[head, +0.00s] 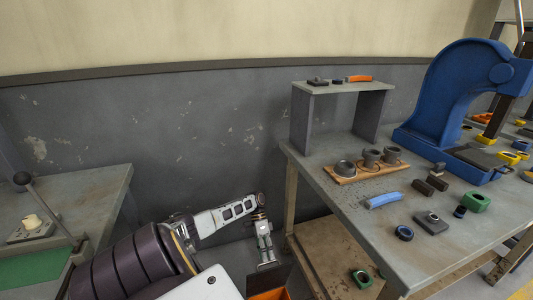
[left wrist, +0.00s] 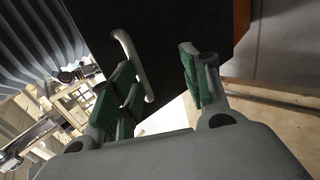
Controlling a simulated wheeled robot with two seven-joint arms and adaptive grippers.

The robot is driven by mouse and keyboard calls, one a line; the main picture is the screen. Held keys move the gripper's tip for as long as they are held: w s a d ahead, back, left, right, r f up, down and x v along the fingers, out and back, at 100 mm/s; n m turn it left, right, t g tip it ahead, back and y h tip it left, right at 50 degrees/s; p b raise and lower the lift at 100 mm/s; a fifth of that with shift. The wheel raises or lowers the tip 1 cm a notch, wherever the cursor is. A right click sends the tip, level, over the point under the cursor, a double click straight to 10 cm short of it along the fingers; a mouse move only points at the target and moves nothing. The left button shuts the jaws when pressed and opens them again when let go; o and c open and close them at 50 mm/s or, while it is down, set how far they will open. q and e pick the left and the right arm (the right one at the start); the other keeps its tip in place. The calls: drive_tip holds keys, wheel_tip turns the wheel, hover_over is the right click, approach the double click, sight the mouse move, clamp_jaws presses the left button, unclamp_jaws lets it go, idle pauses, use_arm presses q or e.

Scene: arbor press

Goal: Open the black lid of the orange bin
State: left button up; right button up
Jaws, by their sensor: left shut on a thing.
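The orange bin (head: 268,294) shows only as a small piece at the bottom edge in the head view. Its orange side also shows at the upper right of the left wrist view (left wrist: 242,18). The black lid (left wrist: 165,40) fills the upper middle of the left wrist view and carries a curved light-grey handle (left wrist: 132,62). My left gripper (head: 267,262) points down just above the bin. In the left wrist view its green-padded fingers (left wrist: 156,88) stand at the lid, with the handle by the left finger. It is shut on the handle, though the exact contact is hard to see.
A grey workbench (head: 345,205) with a blue arbor press (head: 450,90), a small shelf (head: 345,87) and loose parts stands right of the bin. A wooden lower shelf (head: 325,255) lies below it. Another table (head: 85,190) stands at the left. A grey wall is behind.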

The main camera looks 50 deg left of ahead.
use_arm(q)
drive_tip(key=v, duration=1.1)
drive_tip(key=shift+r, duration=0.25)
use_arm(e)
drive_tip(key=shift+a, duration=0.1)
use_arm(q)
drive_tip(key=shift+w+a, duration=0.1)
wheel_tip(320, 180, up, 10)
drive_tip(key=p, duration=1)
use_arm(e)
drive_tip(key=s+d+f, duration=0.5)
drive_tip(key=s, duration=0.3)
drive_tip(key=s+d+f+h, duration=0.1)
drive_tip(key=s+d+f, duration=0.5)
drive_tip(key=s, duration=0.2)
drive_tip(key=shift+d, duration=0.15)
drive_tip(key=shift+s+d, duration=0.1)
